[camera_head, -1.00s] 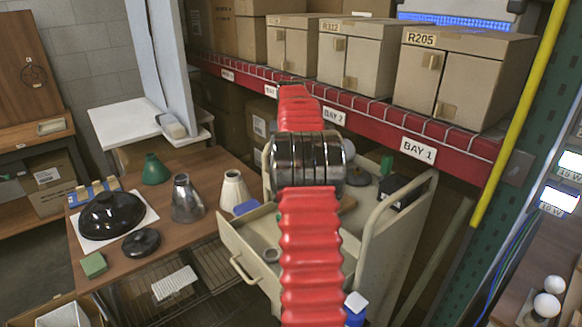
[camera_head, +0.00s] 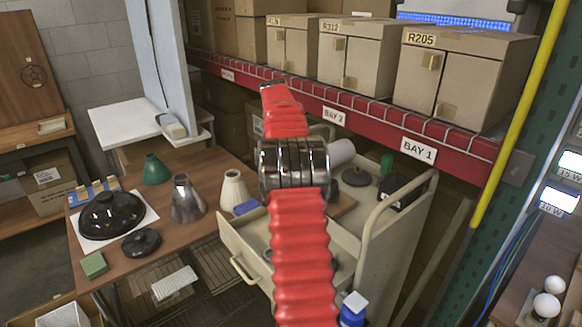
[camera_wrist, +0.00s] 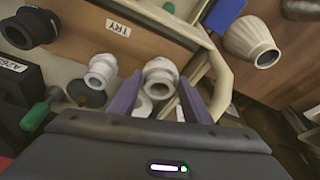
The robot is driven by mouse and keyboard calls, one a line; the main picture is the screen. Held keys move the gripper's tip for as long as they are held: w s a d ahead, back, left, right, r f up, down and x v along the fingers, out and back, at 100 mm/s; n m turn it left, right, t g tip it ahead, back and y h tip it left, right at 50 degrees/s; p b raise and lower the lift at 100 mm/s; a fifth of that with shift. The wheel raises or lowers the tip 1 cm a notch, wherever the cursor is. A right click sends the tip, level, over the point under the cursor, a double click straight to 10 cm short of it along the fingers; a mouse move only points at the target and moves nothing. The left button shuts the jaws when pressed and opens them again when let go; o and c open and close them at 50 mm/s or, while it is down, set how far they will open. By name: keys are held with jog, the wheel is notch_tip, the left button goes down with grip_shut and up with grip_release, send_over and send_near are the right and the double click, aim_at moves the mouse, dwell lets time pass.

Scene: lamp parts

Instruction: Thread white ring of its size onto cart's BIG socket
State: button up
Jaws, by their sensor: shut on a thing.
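In the wrist view my gripper (camera_wrist: 160,78) has its two purple fingers shut on a white ring (camera_wrist: 143,104). Only parts of the ring show between the fingers, and the gripper body hides the rest. A large pale socket (camera_wrist: 159,72) shows between and just beyond the fingertips. I cannot tell whether the ring touches it or is around it. A smaller pale socket (camera_wrist: 102,70) is to its left, and a black socket (camera_wrist: 30,28) is at the upper left. In the head view my arm hides the gripper over the cream cart (camera_head: 385,235).
A wooden board labelled TRY (camera_wrist: 118,28) lies by the sockets. A green-handled tool (camera_wrist: 35,117) and a dark box (camera_wrist: 18,85) are at left. A cream shade (camera_wrist: 251,41) is at upper right. The cart's raised handle (camera_head: 400,190) stands right of my arm.

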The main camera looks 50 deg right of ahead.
dwell(0.3)
jog(key=shift+w+m, duration=0.1)
jog(key=shift+m, duration=0.6)
jog(key=o, duration=1.3)
jog(key=shift+o, duration=0.2)
jog(key=shift+r, duration=0.1)
jog(key=v, duration=1.3)
jog(key=shift+w+r, duration=0.2)
jog(key=shift+a, duration=0.1)
